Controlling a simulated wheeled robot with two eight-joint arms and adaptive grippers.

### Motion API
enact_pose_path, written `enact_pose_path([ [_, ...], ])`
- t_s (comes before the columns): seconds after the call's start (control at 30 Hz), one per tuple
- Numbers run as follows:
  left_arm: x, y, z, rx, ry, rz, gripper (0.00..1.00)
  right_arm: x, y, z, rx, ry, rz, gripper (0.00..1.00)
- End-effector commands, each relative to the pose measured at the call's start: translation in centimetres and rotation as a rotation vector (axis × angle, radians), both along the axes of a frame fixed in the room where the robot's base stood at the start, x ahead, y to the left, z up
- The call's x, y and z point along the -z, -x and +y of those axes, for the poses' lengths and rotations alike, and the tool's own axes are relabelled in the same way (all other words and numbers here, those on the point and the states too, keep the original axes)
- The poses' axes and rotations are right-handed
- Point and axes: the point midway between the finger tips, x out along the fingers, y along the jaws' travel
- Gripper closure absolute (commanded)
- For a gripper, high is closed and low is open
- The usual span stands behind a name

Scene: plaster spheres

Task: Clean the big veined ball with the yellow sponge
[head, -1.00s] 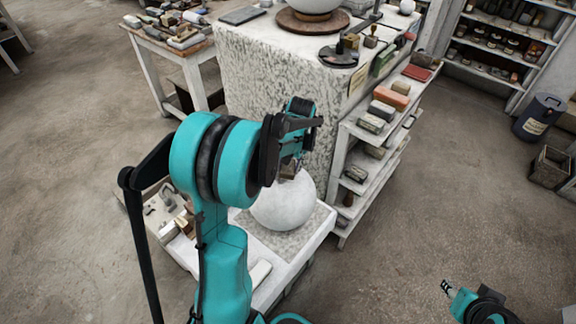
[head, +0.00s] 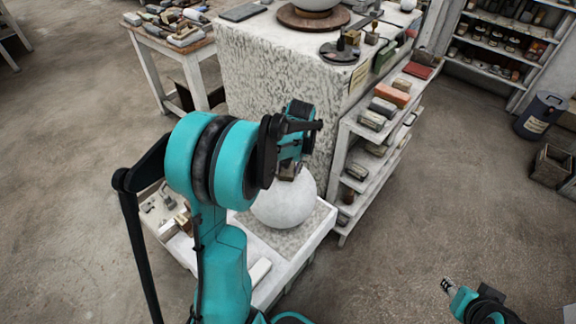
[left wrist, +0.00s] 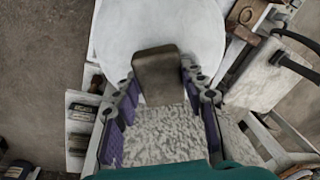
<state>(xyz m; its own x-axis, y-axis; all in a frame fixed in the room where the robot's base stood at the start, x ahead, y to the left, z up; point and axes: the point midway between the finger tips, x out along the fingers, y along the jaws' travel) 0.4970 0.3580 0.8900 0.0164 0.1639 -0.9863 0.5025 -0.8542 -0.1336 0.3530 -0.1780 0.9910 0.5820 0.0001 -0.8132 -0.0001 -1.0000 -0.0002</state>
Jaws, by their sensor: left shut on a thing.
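A big pale ball (head: 283,205) rests on a speckled slab on a low white stand; veins are too faint to make out. It also fills the top of the left wrist view (left wrist: 150,28). My left gripper (head: 290,163) is above the ball in the head view, its fingers partly hidden by the wrist. It is shut on an olive-brown block, the sponge (left wrist: 158,75), which overlaps the ball's near side. Whether they touch is unclear. My right gripper (head: 448,287) is far from the ball at lower right, too small to read.
A tall speckled block (head: 270,85) stands behind the ball, with another ball (head: 318,4) on top. White shelves (head: 350,200) with bricks and blocks stand to its right. Tools clutter the stand's left side. Open floor (head: 440,190) lies to the right.

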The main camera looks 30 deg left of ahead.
Motion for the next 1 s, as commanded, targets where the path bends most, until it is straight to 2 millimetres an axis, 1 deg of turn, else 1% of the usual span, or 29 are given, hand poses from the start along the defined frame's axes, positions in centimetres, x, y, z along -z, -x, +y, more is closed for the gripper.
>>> enact_pose_path([
  [0.13, 0.2, 0.6, -0.4, 0.000, 0.000, 0.000, 0.81, 0.1, 0.0, 0.0, 0.000, 0.000, 0.000, 0.60],
  [0.23, 0.2, 0.7, -0.4, 0.000, 0.001, 0.001, 0.81, 0.1, 0.0, 0.0, 0.000, 0.000, 0.000, 0.60],
  [0.5, 0.1, -0.8, 0.5, -0.001, 0.000, 0.000, 0.81, 0.1, 0.0, 0.0, 0.000, 0.000, 0.000, 0.60],
  [0.73, 0.1, -1.4, 0.8, 0.000, 0.000, 0.000, 0.81, 0.1, 0.0, 0.0, 0.000, 0.000, 0.000, 0.60],
  [1.0, 0.3, -2.9, 1.7, 0.000, -0.001, -0.001, 0.81, 0.3, 0.0, 0.0, 0.000, 0.000, 0.000, 0.60],
])
